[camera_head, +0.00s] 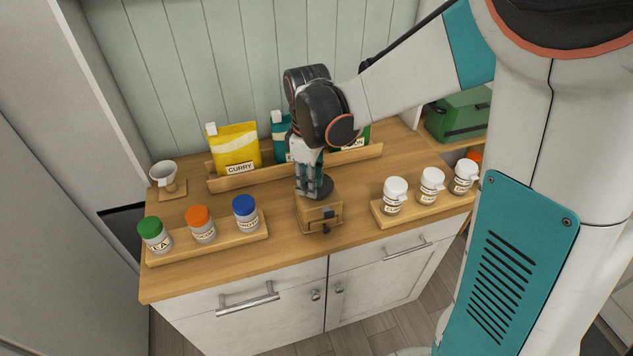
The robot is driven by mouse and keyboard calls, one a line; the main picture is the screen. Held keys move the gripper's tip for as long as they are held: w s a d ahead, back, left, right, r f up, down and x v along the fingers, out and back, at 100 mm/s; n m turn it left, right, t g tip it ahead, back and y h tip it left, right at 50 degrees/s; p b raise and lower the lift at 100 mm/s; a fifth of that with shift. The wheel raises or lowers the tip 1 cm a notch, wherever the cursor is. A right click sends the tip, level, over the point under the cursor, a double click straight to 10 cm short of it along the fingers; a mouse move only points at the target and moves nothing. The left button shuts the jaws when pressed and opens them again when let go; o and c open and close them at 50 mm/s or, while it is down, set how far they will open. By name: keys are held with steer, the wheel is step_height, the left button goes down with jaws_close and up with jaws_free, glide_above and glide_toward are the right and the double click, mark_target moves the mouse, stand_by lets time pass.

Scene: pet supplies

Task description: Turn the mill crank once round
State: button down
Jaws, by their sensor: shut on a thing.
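The mill (312,214) is a small wooden box with a dark round top and a dark drawer knob on its front. It stands upright near the middle of the wooden counter. My gripper (308,188) points down over the top of the mill, with its fingers at the mill's upper left side. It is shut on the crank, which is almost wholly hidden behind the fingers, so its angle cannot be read.
Left front, a wooden tray (190,246) holds jars with green, orange and blue lids. A right tray (412,213) holds white-lidded jars. Behind, a rack (226,184) holds bags, including yellow curry (236,146). A cup (164,174) stands left, a green box (458,116) right.

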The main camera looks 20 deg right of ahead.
steer(key=shift+w+a+m+b, duration=0.1)
steer(key=shift+w+a+m, duration=0.3)
steer(key=shift+m, duration=0.65)
steer(key=shift+w+a+m+b, duration=0.1)
steer(key=shift+w+a+m, duration=0.35)
steer(key=shift+m, duration=0.65)
steer(key=shift+w+a+m+b, duration=0.1)
steer(key=shift+w+a+m, duration=0.1)
steer(key=shift+w+m, duration=0.6)
steer(key=shift+s+m, duration=0.2)
steer(key=shift+m, duration=0.15)
steer(key=c, duration=1.3)
jaws_free()
steer(key=shift+c, duration=0.2)
step_height(320, 180, up, 12)
